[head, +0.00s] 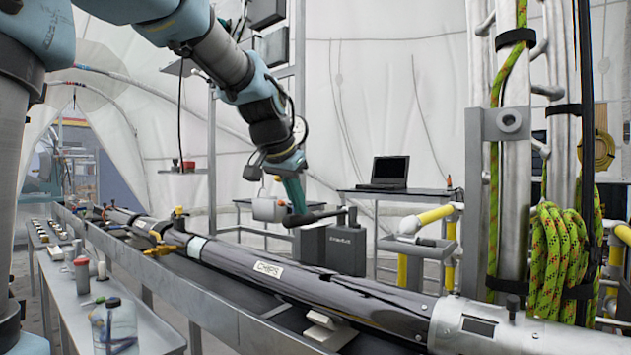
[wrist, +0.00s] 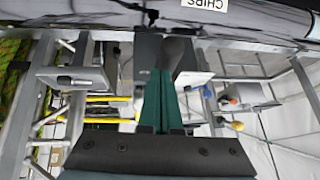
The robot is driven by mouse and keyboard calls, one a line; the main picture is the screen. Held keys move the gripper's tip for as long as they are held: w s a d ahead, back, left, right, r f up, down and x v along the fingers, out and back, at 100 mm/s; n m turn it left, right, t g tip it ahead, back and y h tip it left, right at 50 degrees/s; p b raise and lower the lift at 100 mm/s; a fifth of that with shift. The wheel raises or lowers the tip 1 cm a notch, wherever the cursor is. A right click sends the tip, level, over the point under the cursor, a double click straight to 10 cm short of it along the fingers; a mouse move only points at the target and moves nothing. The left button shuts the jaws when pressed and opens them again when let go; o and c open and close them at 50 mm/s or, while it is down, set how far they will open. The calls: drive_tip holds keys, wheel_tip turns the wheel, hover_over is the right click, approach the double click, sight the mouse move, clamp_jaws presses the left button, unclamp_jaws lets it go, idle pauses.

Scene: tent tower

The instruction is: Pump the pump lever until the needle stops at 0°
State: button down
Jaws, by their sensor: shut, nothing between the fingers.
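The pump lever (head: 318,215) is a black bar with a thick rounded grip, lying nearly level above a dark grey pump box (head: 345,250) in the head view. My gripper (head: 299,208) has green fingers and is shut and empty. It points down, with its fingertips at the lever's grip end. In the wrist view the shut fingers (wrist: 163,75) reach to the dark grip of the lever (wrist: 178,52). I cannot tell whether they touch it. No needle or dial can be made out in either view.
A long dark tube marked CHIPS (head: 290,278) runs across the foreground. A laptop (head: 384,172) stands on a table behind the lever. A metal tower with green rope (head: 560,250) and yellow rails is on the right. A bench with small items (head: 130,318) is at front left.

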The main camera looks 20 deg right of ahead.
drive_tip(key=shift+s+a+f+b, duration=0.1)
drive_tip(key=shift+a+f+b, duration=0.1)
drive_tip(key=shift+f+b, duration=0.9)
drive_tip(key=shift+f+p, duration=0.3)
